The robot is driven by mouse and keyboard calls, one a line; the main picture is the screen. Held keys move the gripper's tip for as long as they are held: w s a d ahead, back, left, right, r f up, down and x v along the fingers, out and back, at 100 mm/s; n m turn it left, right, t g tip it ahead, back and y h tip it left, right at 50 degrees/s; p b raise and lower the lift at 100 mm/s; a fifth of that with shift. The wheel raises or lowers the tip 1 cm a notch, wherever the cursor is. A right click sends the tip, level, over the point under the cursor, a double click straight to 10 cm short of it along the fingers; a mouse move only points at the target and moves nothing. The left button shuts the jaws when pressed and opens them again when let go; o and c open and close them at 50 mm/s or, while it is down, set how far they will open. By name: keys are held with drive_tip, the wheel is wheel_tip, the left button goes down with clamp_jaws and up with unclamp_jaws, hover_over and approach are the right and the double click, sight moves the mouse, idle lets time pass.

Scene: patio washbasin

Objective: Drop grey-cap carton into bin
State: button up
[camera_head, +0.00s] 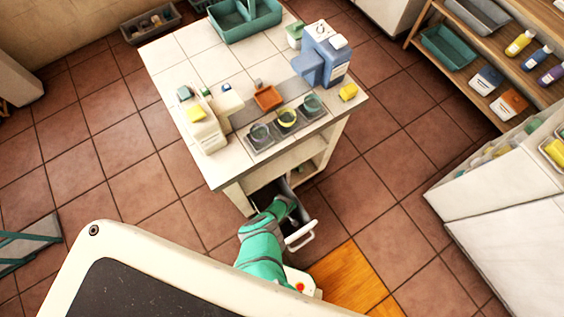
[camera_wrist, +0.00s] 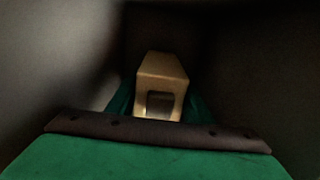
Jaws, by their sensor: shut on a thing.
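My gripper (camera_head: 288,203) reaches down into a dark pull-out drawer (camera_head: 263,197) at the front of the tiled counter. In the wrist view, its green fingers (camera_wrist: 162,100) are shut on a pale, box-shaped carton (camera_wrist: 163,70). A dark grey square patch, probably the grey cap, is on the carton's near face. Dark walls surround the gripper and carton on both sides. The carton is hidden in the head view. I cannot tell whether it touches the drawer floor. I cannot tell which container is the bin.
The drawer's white handle (camera_head: 300,237) juts out beside my arm. The counter (camera_head: 165,60) above carries a blue dispenser (camera_head: 327,55), a cream jug (camera_head: 205,128), several small cups and a teal caddy (camera_head: 240,22). Shelves stand at right.

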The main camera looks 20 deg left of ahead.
drive_tip(key=shift+s+f, duration=0.2)
drive_tip(key=o, duration=1)
drive_tip(key=shift+w, duration=0.1)
drive_tip(key=shift+r, duration=0.3)
drive_tip(key=shift+r, duration=0.3)
drive_tip(key=shift+r, duration=6.05)
drive_tip(key=shift+d, duration=0.1)
